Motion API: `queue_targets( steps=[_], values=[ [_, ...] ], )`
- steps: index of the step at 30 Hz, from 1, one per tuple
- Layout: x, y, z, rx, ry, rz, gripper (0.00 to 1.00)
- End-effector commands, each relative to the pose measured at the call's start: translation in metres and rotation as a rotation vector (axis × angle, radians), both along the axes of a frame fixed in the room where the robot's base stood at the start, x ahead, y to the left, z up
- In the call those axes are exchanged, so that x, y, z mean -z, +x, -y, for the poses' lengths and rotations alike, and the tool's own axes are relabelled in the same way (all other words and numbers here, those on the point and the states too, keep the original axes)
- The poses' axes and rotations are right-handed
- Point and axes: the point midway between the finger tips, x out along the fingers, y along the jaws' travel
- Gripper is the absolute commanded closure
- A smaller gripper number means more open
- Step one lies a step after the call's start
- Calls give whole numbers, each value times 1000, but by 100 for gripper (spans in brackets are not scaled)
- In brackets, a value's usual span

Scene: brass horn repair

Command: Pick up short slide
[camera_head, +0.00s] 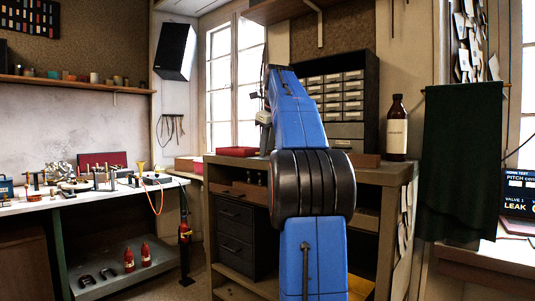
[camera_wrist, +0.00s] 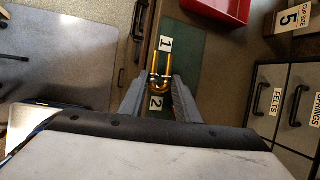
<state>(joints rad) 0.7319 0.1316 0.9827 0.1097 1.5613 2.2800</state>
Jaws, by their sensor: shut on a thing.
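A short brass slide (camera_wrist: 159,83), a U-shaped tube with silver-coloured parts near its bend, shows in the wrist view. My gripper (camera_wrist: 160,85) has its two grey fingers on either side of the slide's bend end and is shut on it. The open ends of the slide's two legs point away from my wrist. A green mat (camera_wrist: 190,64) with white labels "1" (camera_wrist: 166,44) and "2" (camera_wrist: 156,103) lies beneath. I cannot tell whether the slide touches the mat. In the head view my blue arm hides the slide and the fingers.
A red tray (camera_wrist: 218,8) lies beyond the mat. Drawers labelled "FELTS" (camera_wrist: 262,98) and "SPRINGS" (camera_wrist: 299,101) are at the right in the wrist view. In the head view, a brown bottle (camera_head: 397,115) and a small-drawer cabinet (camera_head: 369,81) stand on the wooden bench (camera_head: 385,174).

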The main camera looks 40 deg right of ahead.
Motion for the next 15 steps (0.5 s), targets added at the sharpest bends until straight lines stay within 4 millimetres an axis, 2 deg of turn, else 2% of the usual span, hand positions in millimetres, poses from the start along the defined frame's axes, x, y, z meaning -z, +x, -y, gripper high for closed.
queue_targets(
  steps=[6, 15],
  values=[
    [-35, 1, 1, 1, -3, 3, 96],
    [-68, 1, 1, 0, -1, 1, 96]
  ],
)
